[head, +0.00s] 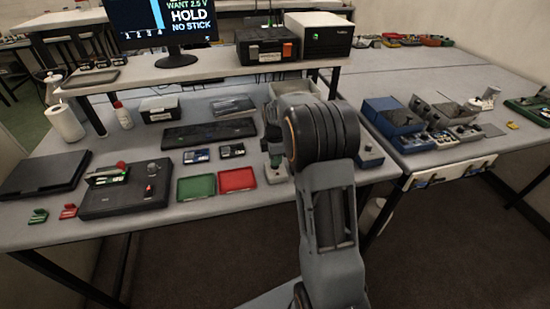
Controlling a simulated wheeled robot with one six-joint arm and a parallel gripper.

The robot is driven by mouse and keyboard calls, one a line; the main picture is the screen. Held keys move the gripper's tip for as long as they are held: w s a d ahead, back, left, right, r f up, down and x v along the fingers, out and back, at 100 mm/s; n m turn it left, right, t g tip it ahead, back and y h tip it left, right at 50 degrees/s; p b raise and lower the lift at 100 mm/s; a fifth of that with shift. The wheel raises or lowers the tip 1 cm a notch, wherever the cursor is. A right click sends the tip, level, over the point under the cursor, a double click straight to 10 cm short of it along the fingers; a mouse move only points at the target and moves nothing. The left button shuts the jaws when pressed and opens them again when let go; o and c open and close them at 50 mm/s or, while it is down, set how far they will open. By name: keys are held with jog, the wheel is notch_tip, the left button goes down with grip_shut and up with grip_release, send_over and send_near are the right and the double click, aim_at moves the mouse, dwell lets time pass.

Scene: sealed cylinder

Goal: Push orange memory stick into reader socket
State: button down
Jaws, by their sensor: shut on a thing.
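My arm (327,190) rises through the middle of the head view in front of the bench, and my gripper does not show clearly; it seems hidden behind the arm. Whatever it holds is hidden too. I cannot make out an orange memory stick. The monitor (162,22) reads "WANT 2.5 V", "HOLD" and "NO STICK".
A green tray (196,187) and a red tray (237,180) lie left of my arm. A keyboard (209,133) lies behind them. A laptop-like slab (45,174) is far left. A dark case (266,45) sits on the shelf.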

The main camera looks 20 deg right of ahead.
jog(key=shift+f+b, duration=0.35)
jog(key=shift+f, duration=0.3)
jog(key=c, duration=1)
grip_release()
jog(key=shift+r, duration=0.15)
notch_tip(320, 180, up, 14)
jog(key=shift+f, duration=0.2)
